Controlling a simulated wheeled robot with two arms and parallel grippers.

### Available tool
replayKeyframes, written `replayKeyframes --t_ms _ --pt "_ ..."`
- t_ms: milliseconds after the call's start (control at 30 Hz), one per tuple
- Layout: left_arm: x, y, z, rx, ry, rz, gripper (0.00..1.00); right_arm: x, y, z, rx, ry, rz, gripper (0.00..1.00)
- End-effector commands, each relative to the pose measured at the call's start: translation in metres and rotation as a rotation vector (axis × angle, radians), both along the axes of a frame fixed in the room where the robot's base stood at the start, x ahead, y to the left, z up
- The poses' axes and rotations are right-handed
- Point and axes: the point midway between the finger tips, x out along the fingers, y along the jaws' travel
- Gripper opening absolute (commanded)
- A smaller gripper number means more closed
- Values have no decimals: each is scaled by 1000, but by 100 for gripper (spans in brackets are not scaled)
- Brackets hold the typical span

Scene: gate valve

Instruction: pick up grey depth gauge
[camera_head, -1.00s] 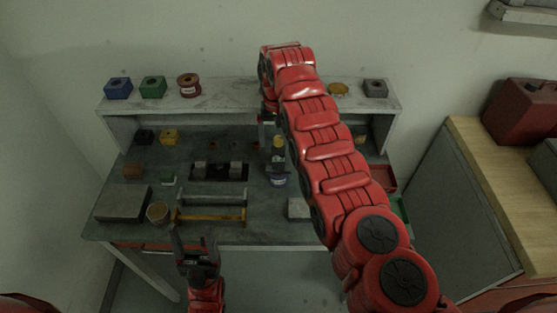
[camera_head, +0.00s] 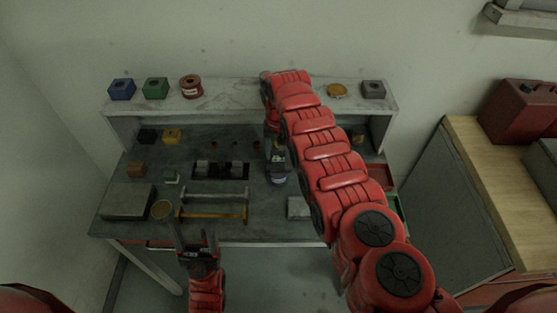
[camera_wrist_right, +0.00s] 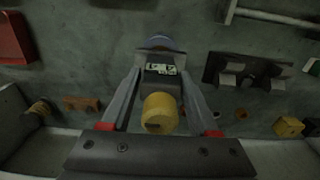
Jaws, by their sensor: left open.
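The grey depth gauge (camera_head: 214,193) appears to be the thin grey bar with crosswise ends lying on the bench, just behind a similar yellow-orange bar (camera_head: 212,216). A pale bar (camera_wrist_right: 270,16) at the top right of the right wrist view looks like it. My left gripper (camera_head: 194,228) is open and empty, at the bench's front edge, nearer me than both bars. My right gripper (camera_wrist_right: 161,72) has its fingers on either side of a yellow-capped container (camera_wrist_right: 159,112); whether they touch it is unclear.
A grey block (camera_head: 128,202) lies at the bench's left front. A black tray (camera_head: 221,171) with grey blocks is behind the bars. The raised shelf (camera_head: 228,96) holds coloured blocks and a spool.

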Motion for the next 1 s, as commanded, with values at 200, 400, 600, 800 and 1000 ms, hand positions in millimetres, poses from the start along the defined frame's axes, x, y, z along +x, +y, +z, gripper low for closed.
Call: replayKeyframes --t_ms 200,400,600,800,1000 --pt "0 0 0 0 0 0 66 0 0 0 0 0 0 19" --pt "0 0 0 0 0 0 66 0 0 0 0 0 0 0" --pt "0 0 0 0 0 0 66 0 0 0 0 0 0 0" --pt "0 0 -1 0 0 0 66 1 -1 3 0 -1 0 0" --pt "0 0 -6 0 0 0 66 3 -3 12 1 -3 -1 0"
